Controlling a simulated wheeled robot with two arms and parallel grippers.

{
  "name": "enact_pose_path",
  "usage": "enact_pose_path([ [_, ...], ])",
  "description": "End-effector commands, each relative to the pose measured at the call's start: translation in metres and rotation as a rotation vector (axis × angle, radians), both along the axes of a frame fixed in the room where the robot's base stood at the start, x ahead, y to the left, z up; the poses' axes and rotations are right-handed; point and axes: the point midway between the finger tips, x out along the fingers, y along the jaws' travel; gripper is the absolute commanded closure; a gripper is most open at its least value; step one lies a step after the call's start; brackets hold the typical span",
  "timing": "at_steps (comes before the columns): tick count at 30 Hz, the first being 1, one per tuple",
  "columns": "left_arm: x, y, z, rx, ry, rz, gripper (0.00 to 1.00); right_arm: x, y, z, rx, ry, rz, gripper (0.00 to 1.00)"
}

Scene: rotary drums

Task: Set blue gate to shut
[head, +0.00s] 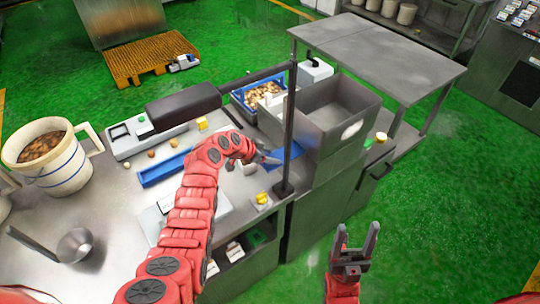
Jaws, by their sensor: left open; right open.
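A blue flat panel (291,153), which looks like the blue gate, shows at the base of the grey open-topped bin (335,125). My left gripper (273,159) is just to its left, over the steel table; its fingers are small and dark here, and I cannot tell whether they touch the panel. The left gripper is open with nothing seen in it. The panel is partly hidden by the upright pole, so how far it is open or shut is unclear. My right gripper (357,241) is open and empty, low in front of the steel cabinet.
A dark pole (290,120) with a padded arm (184,107) stands close to my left arm. Green floor (450,200) at right is clear.

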Motion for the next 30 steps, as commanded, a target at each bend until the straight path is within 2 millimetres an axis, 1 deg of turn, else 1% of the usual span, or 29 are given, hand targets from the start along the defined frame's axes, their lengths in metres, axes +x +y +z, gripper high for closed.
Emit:
enact_pose_path([
  [2, 0.0000, 0.0001, -0.0001, 0.000, 0.000, 0.000, 0.39, 0.0000, 0.0000, 0.0000, 0.000, 0.000, 0.000, 0.38],
  [3, -0.0001, 0.0001, -0.0001, 0.000, 0.000, 0.000, 0.46, 0.0000, 0.0000, 0.0000, 0.000, 0.000, 0.000, 0.38],
  [5, 0.0000, 0.0001, -0.0001, 0.000, 0.000, 0.000, 0.57, 0.0000, 0.0000, -0.0001, 0.000, 0.000, 0.000, 0.38],
  [6, -0.0002, 0.0001, -0.0001, 0.000, 0.001, 0.001, 0.65, 0.0000, 0.0000, 0.0000, 0.000, 0.000, 0.000, 0.38],
  [8, -0.0001, 0.0001, -0.0001, 0.000, 0.001, 0.001, 0.75, 0.0000, 0.0000, 0.0000, 0.000, 0.000, 0.000, 0.38],
  [9, -0.0001, 0.0001, -0.0001, 0.000, 0.001, 0.001, 0.82, 0.0001, 0.0000, -0.0001, 0.000, 0.000, 0.000, 0.38],
  [12, -0.0002, 0.0001, -0.0002, 0.000, 0.001, 0.001, 1.00, 0.0000, 0.0000, 0.0000, 0.000, 0.000, 0.000, 0.38],
  [30, -0.0001, 0.0003, -0.0001, 0.000, 0.001, 0.001, 1.00, 0.0000, 0.0000, 0.0000, 0.000, 0.000, 0.000, 0.38],
])
